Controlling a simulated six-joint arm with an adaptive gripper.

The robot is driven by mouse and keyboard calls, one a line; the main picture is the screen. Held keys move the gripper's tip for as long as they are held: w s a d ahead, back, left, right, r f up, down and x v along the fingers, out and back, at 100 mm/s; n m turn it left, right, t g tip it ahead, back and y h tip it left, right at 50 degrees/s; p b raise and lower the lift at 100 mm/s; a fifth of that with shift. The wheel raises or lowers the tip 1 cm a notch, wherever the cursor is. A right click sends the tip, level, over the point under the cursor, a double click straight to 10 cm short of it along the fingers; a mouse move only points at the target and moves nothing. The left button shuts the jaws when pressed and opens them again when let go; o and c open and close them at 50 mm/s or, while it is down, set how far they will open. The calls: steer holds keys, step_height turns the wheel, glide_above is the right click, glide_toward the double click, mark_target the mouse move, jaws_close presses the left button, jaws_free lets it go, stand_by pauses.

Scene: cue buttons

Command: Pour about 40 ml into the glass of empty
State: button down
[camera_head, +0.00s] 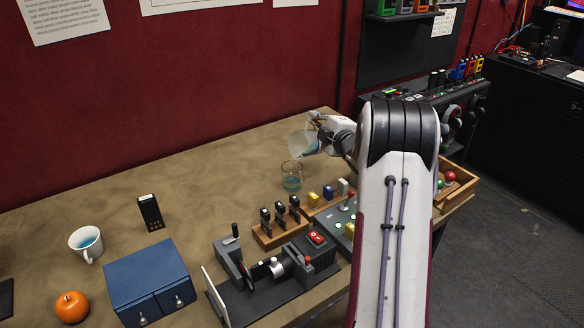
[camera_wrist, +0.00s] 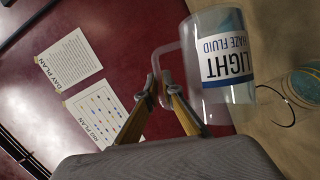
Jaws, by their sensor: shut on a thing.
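My gripper (camera_wrist: 165,88) is shut on the handle of a clear jug (camera_wrist: 215,95) labelled "LIGHT HAZE FLUID". In the head view the jug (camera_head: 302,145) is held tilted, just above a clear glass (camera_head: 292,168). The glass stands upright on the table and has blue-teal liquid in its lower part. The glass (camera_wrist: 306,82) also shows at the right edge of the wrist view, partly cut off. I cannot make out a stream between jug and glass. My gripper in the head view (camera_head: 318,138) is small and partly hidden by the jug and wrist.
A wooden rack with dark switches (camera_head: 267,238), coloured blocks (camera_head: 313,198) and a button panel (camera_head: 338,215) stand in front of the glass. A white cup (camera_head: 86,244), black device (camera_head: 150,213), blue drawer box (camera_head: 148,275) and orange (camera_head: 72,307) are left. The table (camera_head: 200,180) left of the glass is clear.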

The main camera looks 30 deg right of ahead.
steer(key=shift+w+d+f+m, duration=0.1)
steer(key=shift+d+m, duration=0.6)
steer(key=shift+d, duration=0.05)
steer(key=shift+d+g, duration=0.2)
steer(key=shift+g, duration=0.1)
steer(key=shift+d+f+m+g+y, duration=0.35)
steer(key=shift+d+f+m, duration=0.2)
steer(key=shift+f+m, duration=0.3)
steer(key=shift+d, duration=0.1)
steer(key=shift+w+d+f+m+g+y, duration=0.1)
steer(key=shift+d+f+m+g+y, duration=0.1)
steer(key=shift+d+m+y, duration=0.35)
steer(key=shift+w+d+f+m+g+y, duration=0.1)
steer(key=shift+d+m+g, duration=0.1)
steer(key=shift+m, duration=0.5)
steer(key=d+f+m, duration=0.1)
steer(key=d+f+y, duration=0.1)
steer(key=f, duration=0.1)
steer(key=d+f+m, duration=0.1)
steer(key=f, duration=0.1)
steer(key=shift+w+m+g+y, duration=0.3)
steer(key=shift+w+g, duration=0.05)
stand_by(0.3)
steer(key=shift+w+d+m+y, duration=0.1)
steer(key=shift+d+m+y, duration=0.35)
steer(key=shift+m+y, duration=0.05)
